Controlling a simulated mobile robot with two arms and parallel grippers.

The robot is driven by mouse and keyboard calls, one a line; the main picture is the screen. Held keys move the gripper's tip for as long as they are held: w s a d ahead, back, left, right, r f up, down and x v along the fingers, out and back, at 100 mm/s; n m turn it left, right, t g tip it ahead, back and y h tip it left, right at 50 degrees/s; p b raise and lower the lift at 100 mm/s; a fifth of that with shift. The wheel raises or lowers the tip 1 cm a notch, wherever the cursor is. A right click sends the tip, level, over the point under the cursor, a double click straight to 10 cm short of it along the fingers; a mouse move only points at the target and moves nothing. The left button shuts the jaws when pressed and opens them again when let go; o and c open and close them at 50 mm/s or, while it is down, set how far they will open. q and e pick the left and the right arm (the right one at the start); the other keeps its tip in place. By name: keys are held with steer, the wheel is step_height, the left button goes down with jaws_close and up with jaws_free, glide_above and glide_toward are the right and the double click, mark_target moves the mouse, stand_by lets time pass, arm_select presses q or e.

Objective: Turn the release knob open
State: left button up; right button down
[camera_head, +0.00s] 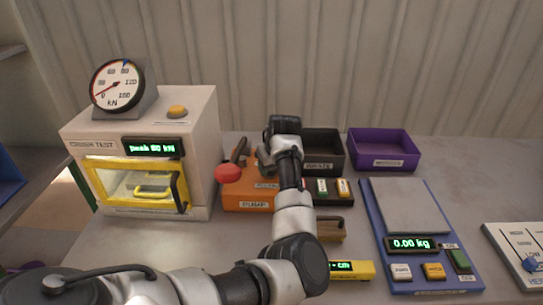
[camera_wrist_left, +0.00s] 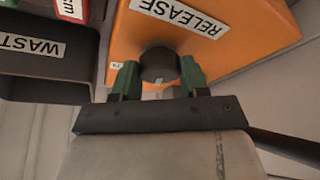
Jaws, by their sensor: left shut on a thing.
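The orange release pump box (camera_head: 240,194) stands right of the press, with a red-ended lever (camera_head: 228,173) at its left. In the left wrist view the box (camera_wrist_left: 225,55) carries a RELEASE label beside the dark round release knob (camera_wrist_left: 158,62). My left gripper (camera_wrist_left: 158,80) is shut on the knob, a green-tipped finger on each side. In the head view my left gripper (camera_head: 266,160) is at the box's right side, and my wrist hides the knob. My right gripper is in neither view.
The press (camera_head: 210,150) with its gauge (camera_head: 117,84) and yellow-framed door stands left, its display reading a peak value. A black waste bin (camera_head: 325,145), purple bin (camera_head: 383,148) and blue scale (camera_head: 400,205) showing 0.00 kg lie right. A yellow measuring device (camera_head: 355,270) is near my arm.

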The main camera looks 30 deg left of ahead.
arm_select(q)
steer(key=m+p, duration=0.2)
steer(key=p, duration=0.1)
steer(key=m+t+h+p, duration=0.1)
steer(key=m+p, duration=0.1)
steer(key=p, duration=0.2)
steer(key=m+p, duration=0.2)
steer(key=p, duration=0.1)
steer(key=shift+a+r+m+t+h, duration=0.2)
steer(key=shift+r+m+t+h, duration=0.15)
steer(key=shift+m+t+h, duration=0.05)
steer(key=shift+f+m+h+p, duration=0.2)
steer(key=shift+m+h+p, duration=0.3)
steer(key=shift+m+p, duration=0.8)
steer(key=o, duration=0.9)
steer(key=shift+f, duration=0.1)
steer(key=r, duration=0.2)
steer(key=d+r+b, duration=0.1)
steer(key=r, duration=0.1)
steer(key=shift+r, duration=0.25)
steer(key=d+r+b, duration=0.3)
steer(key=d+r, duration=0.3)
steer(key=d, duration=0.4)
steer(key=shift+d+r, duration=0.3)
steer(key=shift+d, duration=0.1)
